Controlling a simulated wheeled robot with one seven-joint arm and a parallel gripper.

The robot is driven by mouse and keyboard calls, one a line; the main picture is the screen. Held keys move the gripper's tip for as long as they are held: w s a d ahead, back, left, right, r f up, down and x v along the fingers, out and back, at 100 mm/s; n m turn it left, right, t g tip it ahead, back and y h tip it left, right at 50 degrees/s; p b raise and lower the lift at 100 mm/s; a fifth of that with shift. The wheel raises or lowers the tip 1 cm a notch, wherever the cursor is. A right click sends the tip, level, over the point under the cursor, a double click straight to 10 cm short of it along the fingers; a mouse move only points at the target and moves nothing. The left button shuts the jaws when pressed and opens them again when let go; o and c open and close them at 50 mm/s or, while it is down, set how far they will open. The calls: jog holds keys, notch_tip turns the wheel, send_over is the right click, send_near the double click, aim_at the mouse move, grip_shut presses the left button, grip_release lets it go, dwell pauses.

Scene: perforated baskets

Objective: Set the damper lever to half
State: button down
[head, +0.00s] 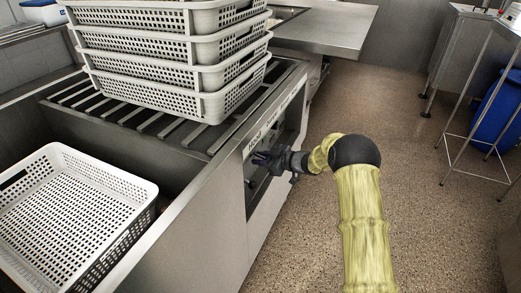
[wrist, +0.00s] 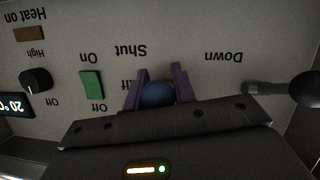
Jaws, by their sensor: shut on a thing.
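In the wrist view, which shows the panel upside down, a blue rounded knob (wrist: 158,95) sits between my gripper's two purple fingers (wrist: 157,88). The knob appears to be the damper lever's end; my gripper is shut on it. The word "Shut" is printed just above the fingers in the picture. A partly covered label ending in "lf" shows beside the left finger. The lever's shaft and any further labels are hidden by my gripper. In the head view my gripper (head: 266,160) is at the recessed control panel in the counter's front; the knob cannot be made out there.
A second lever with a dark round knob (wrist: 306,89) is at right, near "Down". A green switch (wrist: 92,85) and a black dial (wrist: 36,80) are at left. Stacked baskets (head: 180,75) stand on the slatted counter; another basket (head: 135,182) is at left.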

jog(key=shift+d+r+g+h+p, duration=0.15)
jog(key=shift+r+g+h+p, duration=0.4)
jog(key=shift+p, duration=1.65)
jog(key=shift+h+p, duration=0.3)
jog(key=shift+h, duration=0.05)
jog(key=shift+f+h+p, duration=0.15)
jog(key=shift+h+p, duration=0.15)
jog(key=shift+p, duration=0.15)
jog(key=c, duration=1.1)
grip_release()
jog(key=shift+c, duration=0.2)
jog(key=p+v, duration=0.3)
jog(key=v, duration=1.4)
jog(key=shift+d, duration=0.25)
jog(key=shift+s, duration=0.1)
